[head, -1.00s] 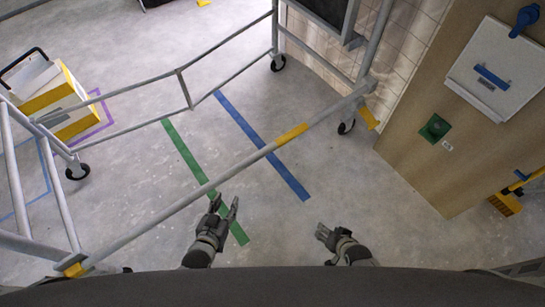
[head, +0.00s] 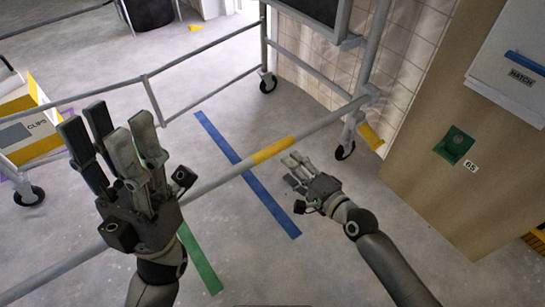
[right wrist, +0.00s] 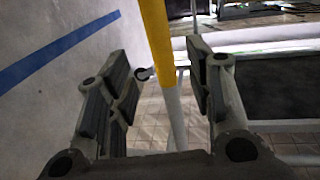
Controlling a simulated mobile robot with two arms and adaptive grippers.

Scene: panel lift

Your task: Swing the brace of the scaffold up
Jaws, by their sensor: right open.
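The brace (head: 222,178) is a long grey bar of the scaffold. It runs low from the lower left to the upright on the right and has a yellow band (head: 272,150) near its middle. My right gripper (head: 293,171) is open and just on the near side of the band. In the right wrist view the yellow-banded bar (right wrist: 157,45) shows between the open fingers, with no finger seen closed on it. My left gripper (head: 111,138) is raised high towards the camera, open and empty, with its fingers pointing up. It hides part of the brace's left half.
A wooden panel with a green fitting (head: 454,146) and a grey hatch box (head: 510,68) stands at the right. A yellow clips box (head: 28,125) is at the left. Blue (head: 250,178) and green floor stripes lie on open floor beneath the brace.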

